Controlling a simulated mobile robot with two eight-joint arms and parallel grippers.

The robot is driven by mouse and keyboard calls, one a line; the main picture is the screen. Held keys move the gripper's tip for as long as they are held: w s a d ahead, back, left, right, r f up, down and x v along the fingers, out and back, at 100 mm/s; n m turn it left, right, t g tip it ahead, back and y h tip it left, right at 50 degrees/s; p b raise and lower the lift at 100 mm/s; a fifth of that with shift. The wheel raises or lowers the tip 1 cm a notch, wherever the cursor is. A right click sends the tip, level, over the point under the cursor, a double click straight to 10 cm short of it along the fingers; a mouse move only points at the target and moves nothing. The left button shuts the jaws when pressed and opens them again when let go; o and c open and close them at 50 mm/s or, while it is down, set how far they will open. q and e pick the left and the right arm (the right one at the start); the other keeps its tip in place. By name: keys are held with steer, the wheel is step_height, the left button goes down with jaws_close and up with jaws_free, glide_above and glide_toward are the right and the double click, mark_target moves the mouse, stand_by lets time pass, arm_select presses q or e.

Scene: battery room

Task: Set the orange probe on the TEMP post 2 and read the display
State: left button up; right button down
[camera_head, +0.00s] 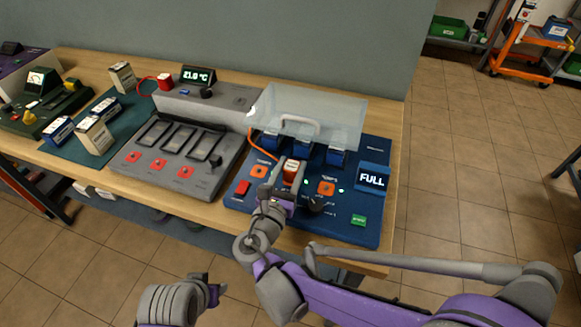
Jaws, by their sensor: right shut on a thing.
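My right gripper (286,187) is shut on the orange probe (291,171), a small orange-red and white piece above the blue charger panel (240,203). An orange cable (259,150) runs up and left from near it. Whether the probe touches the panel is unclear. A small display (197,75) on the grey unit reads about 21.0 °C. My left gripper (213,291) is low in front of the bench, away from the devices; its jaws are unclear.
A clear raised lid (310,115) stands over blue batteries (336,156) behind the probe. A blue screen (372,180) reads FULL. The grey charger (165,150) with slots, and several loose batteries on a green mat (128,112), lie left. The bench's right end has bare wood (395,130).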

steer(key=shift+f+b, duration=0.55)
steer(key=shift+f, duration=0.15)
stand_by(0.6)
steer(key=c, duration=0.6)
jaws_free()
steer(key=shift+s, duration=0.1)
steer(key=shift+v, duration=5.45)
steer(key=shift+r, duration=0.1)
